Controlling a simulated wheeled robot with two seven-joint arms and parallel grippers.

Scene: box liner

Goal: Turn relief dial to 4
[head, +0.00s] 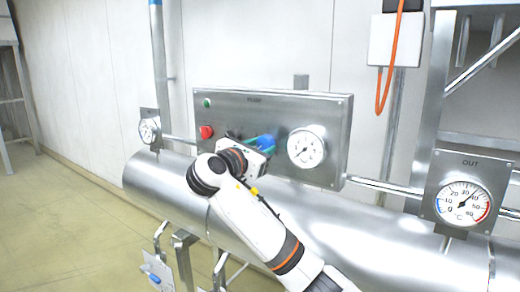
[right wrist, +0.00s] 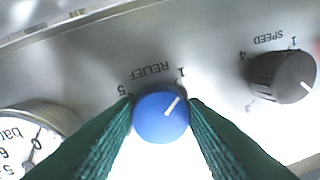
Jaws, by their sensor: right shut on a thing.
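The relief dial is a round blue knob with a white pointer line, seen in the right wrist view (right wrist: 161,114) under the label RELIEF, with 1 and 5 printed beside it. That view is upside down, and the pointer lies towards the 1. My right gripper (right wrist: 161,112) has its green fingers on both sides of the knob, shut on it. In the head view my right gripper (head: 258,146) reaches the panel (head: 230,106), and the blue knob (head: 265,141) shows partly behind it. My left gripper is not in view.
A black SPEED knob (right wrist: 283,77) sits beside the relief dial. A round bar gauge (head: 306,147) is close on its other side. A green button (head: 207,103) and a red button (head: 206,132) are on the panel's left. A large metal cylinder (head: 165,180) runs below.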

